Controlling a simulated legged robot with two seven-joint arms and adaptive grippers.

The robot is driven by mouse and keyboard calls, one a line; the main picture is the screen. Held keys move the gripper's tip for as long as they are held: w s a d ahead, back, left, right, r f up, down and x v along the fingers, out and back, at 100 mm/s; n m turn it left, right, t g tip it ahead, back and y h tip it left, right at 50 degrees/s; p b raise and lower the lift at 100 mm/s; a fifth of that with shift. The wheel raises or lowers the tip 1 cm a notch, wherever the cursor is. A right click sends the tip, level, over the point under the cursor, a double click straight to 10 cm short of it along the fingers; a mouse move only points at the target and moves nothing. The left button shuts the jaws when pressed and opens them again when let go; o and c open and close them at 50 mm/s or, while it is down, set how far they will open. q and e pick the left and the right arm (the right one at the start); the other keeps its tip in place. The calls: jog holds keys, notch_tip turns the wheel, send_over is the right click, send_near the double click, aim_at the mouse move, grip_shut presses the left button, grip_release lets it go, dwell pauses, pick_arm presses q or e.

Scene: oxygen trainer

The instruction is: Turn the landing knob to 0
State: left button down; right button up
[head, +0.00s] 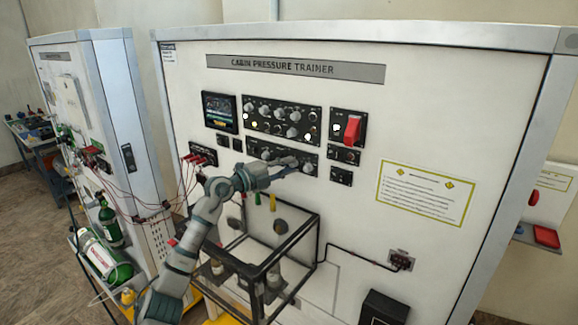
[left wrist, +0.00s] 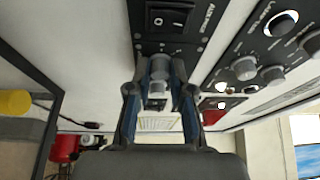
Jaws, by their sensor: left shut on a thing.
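The cabin pressure trainer (head: 440,110) is a white upright panel with several knobs and switches. My left gripper (head: 291,163) reaches in to the lower dark control strip (head: 256,148). In the left wrist view, the fingers of my left gripper (left wrist: 159,82) are on both sides of a grey round knob (left wrist: 158,67) and shut on it. The knob's label and pointer are too small or hidden to read, so I cannot tell its setting. In the head view the gripper covers this knob. My right gripper is not in view.
Above the strip is a larger knob panel (head: 282,120), with a red switch (head: 352,129) to its right. A black-framed open box (head: 318,222) juts out below the gripper. Red cables (head: 165,204) hang at the left, near green bottles (head: 110,226).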

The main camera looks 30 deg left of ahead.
pick_arm(q)
jog(key=n+t+p, duration=0.1)
jog(key=n, duration=0.2)
jog(key=shift+a+p, duration=0.1)
jog(key=shift+p, duration=0.2)
jog(key=n+p, duration=0.1)
jog(key=n+t+p, duration=0.1)
jog(key=n, duration=0.1)
jog(key=n+y+p, duration=0.1)
jog(key=n+p, duration=0.1)
jog(key=shift+f+t, duration=0.35)
jog(key=shift+t, duration=0.05)
jog(key=shift+d+f+n+t+y+p, duration=0.2)
jog(key=shift+n+t+y, duration=0.15)
jog(key=shift+n, duration=0.75)
jog(key=shift+d+f+n+t+y+p, duration=0.2)
jog(key=shift+n+y, duration=0.25)
jog(key=shift+n, duration=0.65)
jog(key=shift+a+f, duration=0.1)
jog(key=c, duration=1)
grip_release()
jog(key=shift+s+a, duration=0.1)
jog(key=shift+c, duration=0.2)
jog(key=shift+a, duration=0.25)
